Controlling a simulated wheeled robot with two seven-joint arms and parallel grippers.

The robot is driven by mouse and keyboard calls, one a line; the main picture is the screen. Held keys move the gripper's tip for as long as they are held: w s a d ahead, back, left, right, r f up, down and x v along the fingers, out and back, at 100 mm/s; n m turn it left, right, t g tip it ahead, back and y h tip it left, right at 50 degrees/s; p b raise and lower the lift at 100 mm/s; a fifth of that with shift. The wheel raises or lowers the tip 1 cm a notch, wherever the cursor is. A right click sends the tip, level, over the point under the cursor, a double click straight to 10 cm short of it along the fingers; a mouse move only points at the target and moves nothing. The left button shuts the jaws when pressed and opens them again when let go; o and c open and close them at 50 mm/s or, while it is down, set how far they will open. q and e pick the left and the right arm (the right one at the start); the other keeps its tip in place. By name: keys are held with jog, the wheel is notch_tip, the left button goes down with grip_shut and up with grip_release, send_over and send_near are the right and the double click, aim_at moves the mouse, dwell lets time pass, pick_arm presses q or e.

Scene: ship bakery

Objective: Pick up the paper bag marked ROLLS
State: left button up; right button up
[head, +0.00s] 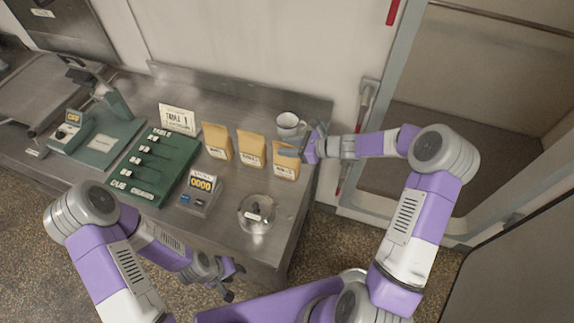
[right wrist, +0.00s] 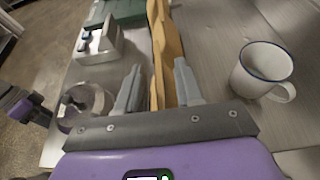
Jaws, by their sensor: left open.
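Three tan paper bags stand in a row on the steel counter: a left bag (head: 217,141), a middle bag (head: 251,148) and a right bag (head: 286,166). My right gripper (head: 297,152) is at the upper part of the right bag. In the right wrist view my right gripper's fingers (right wrist: 158,88) stand apart on either side of a bag's upper edge (right wrist: 158,60), with a small gap visible on the left. My left gripper (head: 232,280) is open and empty, low in front of the counter.
A white mug (head: 289,126) stands close behind the right bag and shows beside the fingers in the right wrist view (right wrist: 262,72). A glass dish (head: 256,213), a scale-like display unit (head: 201,191), a green board (head: 150,176) and a sign card (head: 177,119) also stand on the counter (head: 225,225).

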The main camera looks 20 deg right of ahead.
jog(key=shift+w+a+f, duration=0.15)
jog(key=shift+w+a, duration=0.05)
jog(key=shift+a, duration=0.05)
grip_shut()
dwell(0.3)
